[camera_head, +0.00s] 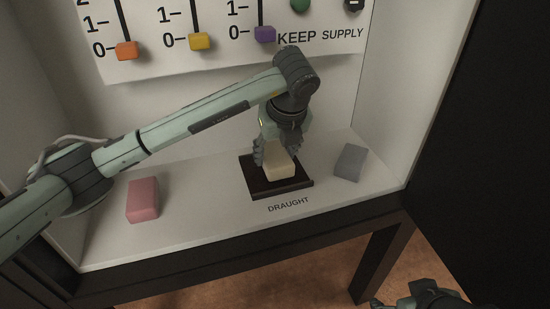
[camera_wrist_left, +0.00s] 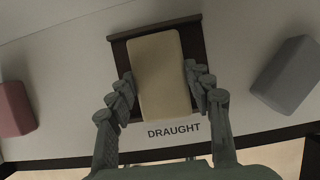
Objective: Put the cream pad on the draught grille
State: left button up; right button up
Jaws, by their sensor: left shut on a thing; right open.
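The cream pad (camera_head: 280,166) is over the dark draught grille (camera_head: 301,184), within its outline; whether it touches the grille I cannot tell. My left gripper (camera_head: 273,155) comes down from above and is shut on the pad. In the left wrist view the pad (camera_wrist_left: 160,72) lies between the fingers of my left gripper (camera_wrist_left: 160,88), with the grille (camera_wrist_left: 205,50) showing around it. The word DRAUGHT is printed in front of the grille. My right gripper (camera_head: 380,303) is open and empty at the bottom edge of the head view, mostly cut off.
A pink block (camera_head: 143,200) lies on the white shelf to the left of the grille. A grey block (camera_head: 350,162) lies to its right, near the side wall. A white panel (camera_head: 230,35) with coloured sliders is behind. The shelf front has a dark edge.

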pick_arm(q)
jog(key=shift+x, duration=1.1)
jog(key=shift+s+d+f, duration=0.1)
jog(key=shift+s, duration=0.1)
pick_arm(e)
jog(key=shift+s+d+f+g, duration=0.15)
jog(key=shift+s+d+g, duration=0.15)
jog(key=shift+s+d, duration=0.15)
pick_arm(q)
jog(key=o, duration=1)
jog(key=shift+o, duration=0.2)
pick_arm(e)
jog(key=shift+w+a, duration=0.2)
jog(key=shift+a, duration=0.1)
